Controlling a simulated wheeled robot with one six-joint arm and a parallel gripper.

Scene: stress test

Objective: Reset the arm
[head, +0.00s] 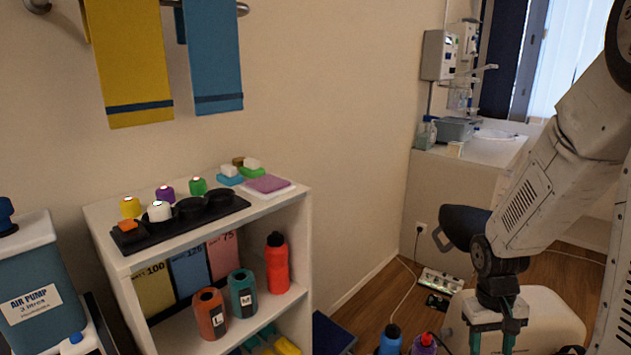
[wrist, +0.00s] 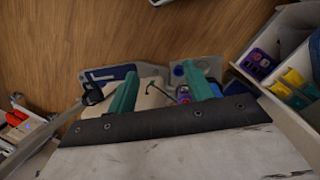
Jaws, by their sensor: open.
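My arm (head: 540,190) comes in from the right of the head view and bends down at its wrist joint. My gripper (head: 491,342) points downward at the bottom edge, in front of a rounded cream-white body. Its two green fingers stand apart with nothing between them. In the wrist view my gripper (wrist: 160,82) also shows open and empty, above things on the wooden floor. The lower fingertips are cut off in the head view.
A white shelf (head: 305,240) with caps, sponges, cups and a red bottle (head: 277,265) stands left of centre. Blue (head: 390,340) and purple (head: 424,345) bottles are low near my gripper. A power strip (head: 441,281) lies on the floor. A sink counter (head: 470,165) is behind.

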